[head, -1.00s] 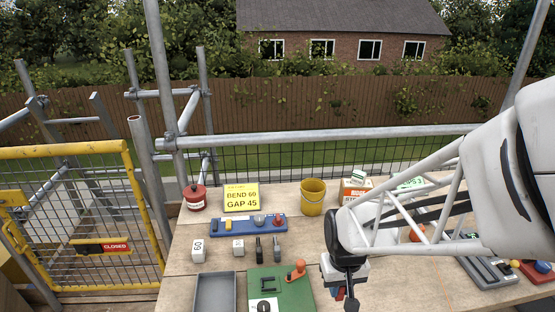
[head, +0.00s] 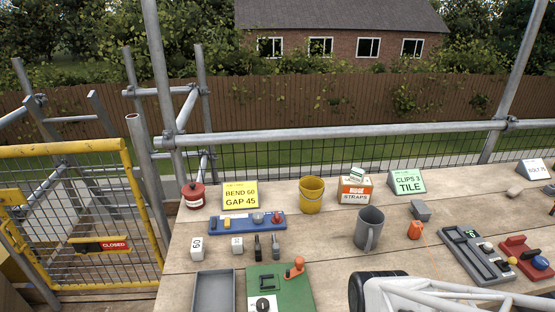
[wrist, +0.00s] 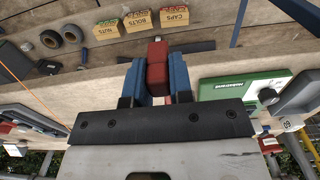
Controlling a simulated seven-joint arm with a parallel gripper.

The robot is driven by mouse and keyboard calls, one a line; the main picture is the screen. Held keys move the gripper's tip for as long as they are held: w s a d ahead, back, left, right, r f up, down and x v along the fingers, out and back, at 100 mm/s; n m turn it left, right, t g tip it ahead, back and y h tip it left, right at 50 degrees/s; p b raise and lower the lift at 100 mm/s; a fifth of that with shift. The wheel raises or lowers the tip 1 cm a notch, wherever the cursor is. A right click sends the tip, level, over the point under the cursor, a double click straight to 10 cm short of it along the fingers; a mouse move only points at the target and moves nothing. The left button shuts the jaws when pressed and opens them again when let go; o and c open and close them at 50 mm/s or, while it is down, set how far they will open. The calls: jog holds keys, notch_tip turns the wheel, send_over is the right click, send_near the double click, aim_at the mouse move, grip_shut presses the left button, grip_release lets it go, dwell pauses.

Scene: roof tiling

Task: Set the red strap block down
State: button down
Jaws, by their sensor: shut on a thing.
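The red strap block (wrist: 157,66) is between the blue fingers of my gripper (wrist: 158,78) in the wrist view. The fingers are shut on its sides, and its far end sticks out a little past them. Planks of the bench lie beyond it. I cannot tell whether the block touches a surface below. In the head view my gripper and the block are out of frame; only part of my arm shows at the bottom right.
The wrist view shows a green board (wrist: 240,88) right of the fingers and small labelled boxes (wrist: 138,22) beyond them. In the head view, a grey tray (head: 213,293), a grey mug (head: 369,229) and a yellow bucket (head: 311,196) stand on the bench. Planks left of the mug are bare.

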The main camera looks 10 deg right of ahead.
jog(key=shift+w, duration=0.15)
dwell(0.3)
jog(key=shift+w+d+f, duration=0.25)
jog(key=shift+w+d, duration=0.05)
jog(key=shift+w, duration=2.3)
jog(key=shift+w+d+f, duration=0.25)
jog(key=shift+w+d, duration=0.1)
jog(key=shift+w, duration=2.25)
jog(key=shift+w+d+f, duration=0.25)
jog(key=shift+w+d, duration=0.05)
jog(key=shift+w, duration=2.3)
jog(key=shift+f, duration=1.75)
jog(key=shift+f, duration=0.1)
jog(key=c, duration=1)
grip_release()
notch_tip(320, 180, up, 12)
jog(key=shift+r, duration=0.15)
